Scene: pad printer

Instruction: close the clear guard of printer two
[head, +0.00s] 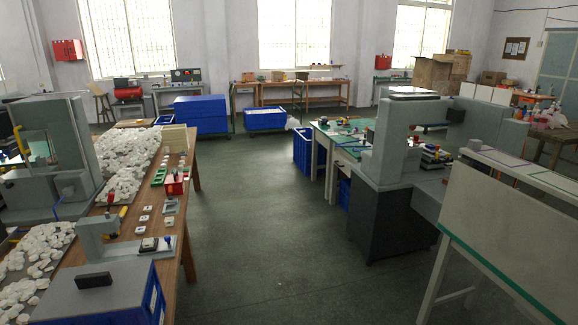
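A small grey press (97,240) stands on the near left bench. No label readable here tells which one is printer two. My gripper is not in view.
The wooden bench (190,232) at left holds piles of white parts (125,165). A grey-green floor aisle (275,235) runs clear between the benches. Blue bins (265,118) stand at the back.

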